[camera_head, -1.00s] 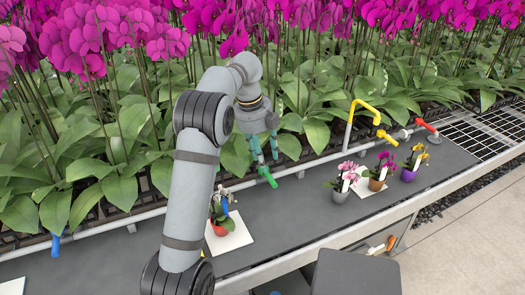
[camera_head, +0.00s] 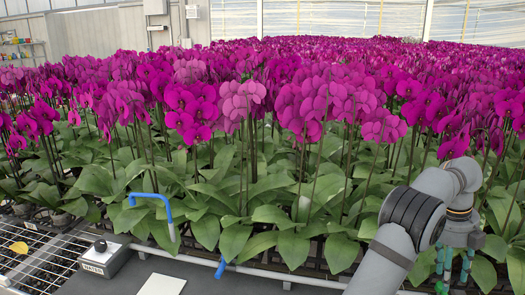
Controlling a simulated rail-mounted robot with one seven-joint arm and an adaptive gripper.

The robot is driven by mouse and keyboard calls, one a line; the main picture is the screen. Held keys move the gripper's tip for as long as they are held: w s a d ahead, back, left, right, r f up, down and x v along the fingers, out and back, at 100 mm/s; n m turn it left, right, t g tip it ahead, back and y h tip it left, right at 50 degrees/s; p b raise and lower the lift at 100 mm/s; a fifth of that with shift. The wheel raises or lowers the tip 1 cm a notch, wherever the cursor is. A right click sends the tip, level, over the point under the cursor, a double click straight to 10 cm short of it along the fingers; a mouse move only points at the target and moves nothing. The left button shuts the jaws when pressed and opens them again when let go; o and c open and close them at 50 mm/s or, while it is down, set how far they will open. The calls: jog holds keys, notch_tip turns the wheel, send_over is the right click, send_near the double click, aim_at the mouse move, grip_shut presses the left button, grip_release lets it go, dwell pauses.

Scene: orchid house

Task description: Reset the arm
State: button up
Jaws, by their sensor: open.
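My gripper (camera_head: 452,276) is at the lower right of the head view, at the end of my grey arm, with its teal fingers pointing down. Its fingers are apart and I see nothing between them. It hangs in front of the orchid leaves at the bench's back edge. The fingertips are small and close to the bottom of the picture, so what lies right below them is hidden.
Dense magenta orchids (camera_head: 320,105) fill the area behind the dark bench (camera_head: 108,275). A blue valve handle (camera_head: 221,268) sits mid-bench.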

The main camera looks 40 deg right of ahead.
notch_tip(320, 180, down, 10)
jog(key=s+d, duration=0.1)
jog(key=shift+s+d+r, duration=0.15)
jog(key=shift+s+r, duration=0.1)
jog(key=shift+r, duration=0.1)
